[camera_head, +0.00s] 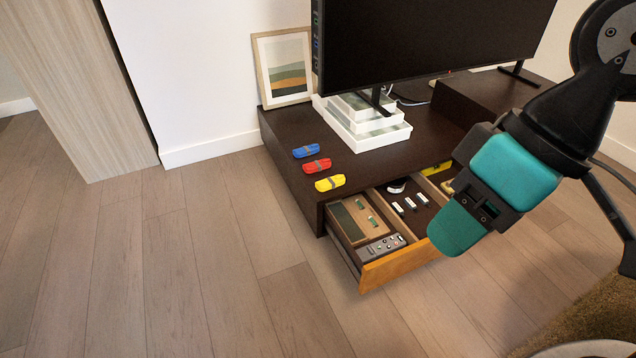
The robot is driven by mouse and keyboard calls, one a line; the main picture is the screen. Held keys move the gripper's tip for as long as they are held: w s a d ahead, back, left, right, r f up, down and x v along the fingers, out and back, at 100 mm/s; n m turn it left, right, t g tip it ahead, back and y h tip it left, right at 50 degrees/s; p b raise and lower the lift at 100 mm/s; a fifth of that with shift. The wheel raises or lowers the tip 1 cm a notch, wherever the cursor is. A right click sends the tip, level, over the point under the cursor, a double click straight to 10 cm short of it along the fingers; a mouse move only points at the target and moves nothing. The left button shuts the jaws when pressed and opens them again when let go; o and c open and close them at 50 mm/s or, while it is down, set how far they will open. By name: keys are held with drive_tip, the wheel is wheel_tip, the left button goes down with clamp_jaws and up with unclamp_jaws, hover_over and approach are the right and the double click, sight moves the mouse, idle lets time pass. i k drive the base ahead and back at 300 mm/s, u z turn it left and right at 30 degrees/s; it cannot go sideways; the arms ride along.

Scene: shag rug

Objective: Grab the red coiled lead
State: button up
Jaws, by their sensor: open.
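The red coiled lead (317,165) is a small red bundle with a dark band round its middle. It lies on the dark TV stand (285,127) near its left end, between a blue bundle (306,151) and a yellow bundle (330,183), apart from both. My gripper (482,207), with teal pads, is open and looks empty. It is in the air at the right, in front of the stand and well to the right of the red lead. It hides part of the stand and of the open drawer's right end.
An open drawer (402,266) juts out of the stand's front, holding a brown box, a grey device and small white items. White boxes (364,137), a television (430,40) and a framed picture (283,68) stand behind the bundles. The wooden floor (215,265) at left is clear.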

sight(317, 166)
drive_tip(key=u, duration=1.45)
drive_tip(key=i, duration=2.35)
drive_tip(key=z, duration=2)
